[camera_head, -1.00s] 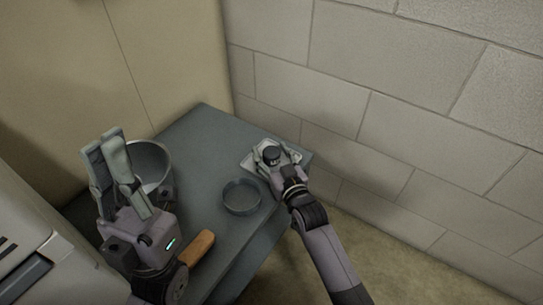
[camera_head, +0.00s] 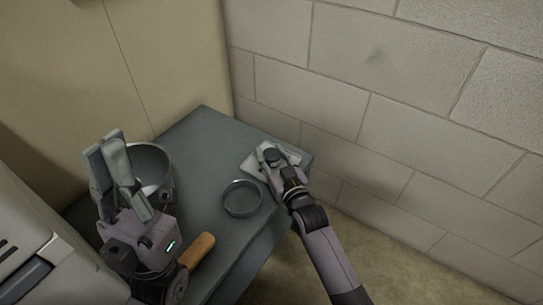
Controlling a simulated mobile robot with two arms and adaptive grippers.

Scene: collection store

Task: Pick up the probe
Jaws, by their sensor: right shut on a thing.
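My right gripper (camera_head: 271,158) is at the far right corner of the grey table. It is shut on a small dark thing, which I take to be the probe (camera_head: 271,153). The fingers hide most of it, so its shape is unclear. It is over a pale, flat tray (camera_head: 252,163), and I cannot tell whether it touches the tray. My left gripper (camera_head: 103,144) points up at the left, its two fingers apart with nothing seen between them.
A round, shallow dark dish (camera_head: 242,211) stands on the table (camera_head: 205,133), left of my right arm. A grey bowl (camera_head: 150,153) is behind my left gripper. A brown handle (camera_head: 201,246) lies near the front edge. A block wall (camera_head: 380,130) rises close behind the right corner.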

